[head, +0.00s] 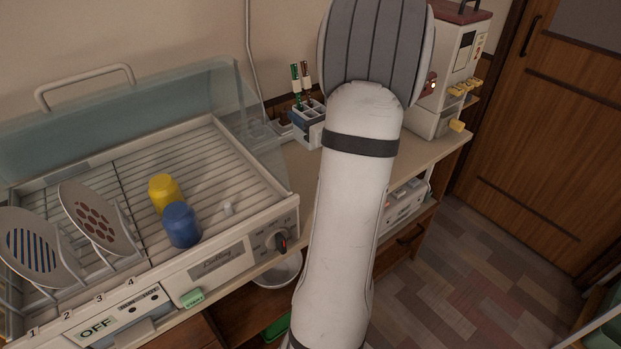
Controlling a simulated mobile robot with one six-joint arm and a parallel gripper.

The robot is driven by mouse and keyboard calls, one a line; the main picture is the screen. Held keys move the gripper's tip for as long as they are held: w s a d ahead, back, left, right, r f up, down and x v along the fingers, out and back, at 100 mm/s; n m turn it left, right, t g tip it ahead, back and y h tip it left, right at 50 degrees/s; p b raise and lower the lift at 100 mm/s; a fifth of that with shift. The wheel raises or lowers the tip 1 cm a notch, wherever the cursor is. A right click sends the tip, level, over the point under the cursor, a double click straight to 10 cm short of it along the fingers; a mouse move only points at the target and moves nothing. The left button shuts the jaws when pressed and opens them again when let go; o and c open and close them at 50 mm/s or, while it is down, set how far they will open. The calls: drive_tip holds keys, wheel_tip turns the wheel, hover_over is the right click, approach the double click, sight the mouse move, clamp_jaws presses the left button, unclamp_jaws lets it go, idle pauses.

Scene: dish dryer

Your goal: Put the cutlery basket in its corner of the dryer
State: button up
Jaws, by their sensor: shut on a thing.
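The cutlery basket (309,134) is a small blue-grey and white holder at the back of the counter, right of the dryer. My gripper is hidden behind my own arm.
Two patterned plates (98,217) stand on the rack's left, with a yellow cup (163,192) and a blue cup (182,225) beside them. The rack's back right is bare. A white dispenser (452,75) stands at the counter's right end.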

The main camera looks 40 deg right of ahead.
sight(307, 145)
drive_tip(key=shift+w+f, duration=0.15)
drive_tip(key=shift+f+b, duration=0.3)
wheel_tip(307, 145, down, 9)
drive_tip(key=shift+r+b, duration=0.1)
drive_tip(key=shift+b, duration=0.4)
drive_tip(key=shift+f, duration=0.2)
drive_tip(key=o, duration=1.1)
